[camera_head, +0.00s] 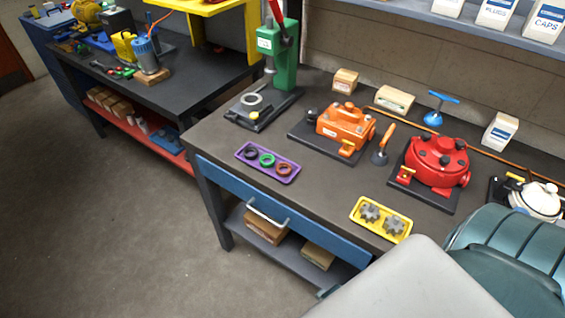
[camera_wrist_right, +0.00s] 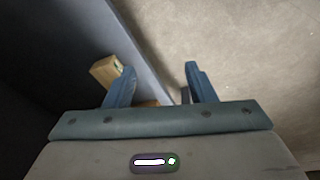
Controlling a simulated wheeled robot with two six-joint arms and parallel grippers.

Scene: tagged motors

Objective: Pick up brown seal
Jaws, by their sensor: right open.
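A purple tray (camera_head: 242,153) lies near the front edge of the workbench in the head view and holds three rings. The brown seal (camera_head: 277,170) is the reddish-brown ring at its right end. Beside it lie a green ring (camera_head: 266,160) and a dark ring (camera_head: 251,153). My right gripper (camera_wrist_right: 160,69) is open in the right wrist view, with nothing between its two blue fingers. Wooden blocks show beyond the fingers. The seal is not in that view. My left gripper is not in view.
A yellow tray (camera_head: 354,215) with two gears lies right of the purple tray. An orange housing (camera_head: 343,119), red housing (camera_head: 437,160) and green press (camera_head: 284,62) stand behind. The bench (camera_head: 322,186) is clear between the two trays. Wooden blocks sit on its lower shelf.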

